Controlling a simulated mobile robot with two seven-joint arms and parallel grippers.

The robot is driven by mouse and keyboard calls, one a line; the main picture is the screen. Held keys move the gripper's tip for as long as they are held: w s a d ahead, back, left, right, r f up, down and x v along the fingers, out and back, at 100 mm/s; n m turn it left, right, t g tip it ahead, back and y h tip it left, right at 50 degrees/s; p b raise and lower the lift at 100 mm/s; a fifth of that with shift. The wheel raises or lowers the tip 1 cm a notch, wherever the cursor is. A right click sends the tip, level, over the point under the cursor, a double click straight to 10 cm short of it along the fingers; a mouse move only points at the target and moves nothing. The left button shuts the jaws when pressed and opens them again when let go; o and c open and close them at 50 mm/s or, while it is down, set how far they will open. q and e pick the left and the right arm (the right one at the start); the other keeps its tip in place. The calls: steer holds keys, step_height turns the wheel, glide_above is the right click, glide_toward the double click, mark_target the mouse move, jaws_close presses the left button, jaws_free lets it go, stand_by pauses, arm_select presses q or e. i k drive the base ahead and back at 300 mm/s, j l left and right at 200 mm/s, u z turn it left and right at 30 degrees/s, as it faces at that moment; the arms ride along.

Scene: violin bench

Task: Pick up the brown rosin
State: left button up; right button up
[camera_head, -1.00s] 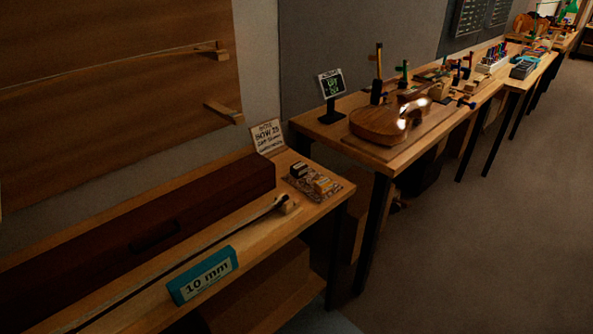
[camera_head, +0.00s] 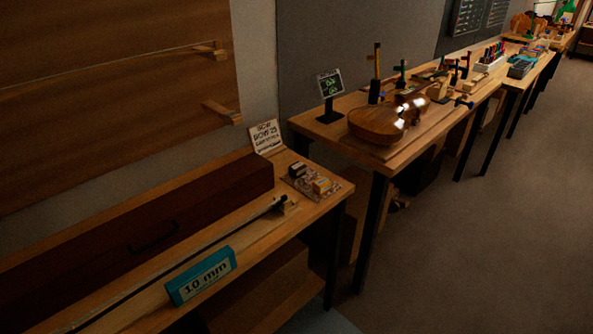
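Small blocks lie on a patterned cloth (camera_head: 307,192) at the right end of the near bench. One is a dark-topped block (camera_head: 297,170) and one is an amber-tan block (camera_head: 321,186). Either may be the brown rosin; they are too small to tell for sure. Neither of my grippers is in view.
The near bench (camera_head: 240,231) also holds a long dark case (camera_head: 150,226), a bow (camera_head: 190,256), a blue "10 mm" box (camera_head: 201,275) and a small sign card (camera_head: 266,136). A second bench with a violin (camera_head: 379,124) stands beyond. Open floor (camera_head: 480,250) lies at right.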

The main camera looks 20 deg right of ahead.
mark_target(298, 169)
steer(key=i+l+u, duration=0.15)
steer(key=l+u, duration=0.2)
steer(key=l, duration=0.4)
steer(key=l+u, duration=0.3)
steer(key=l, duration=0.4)
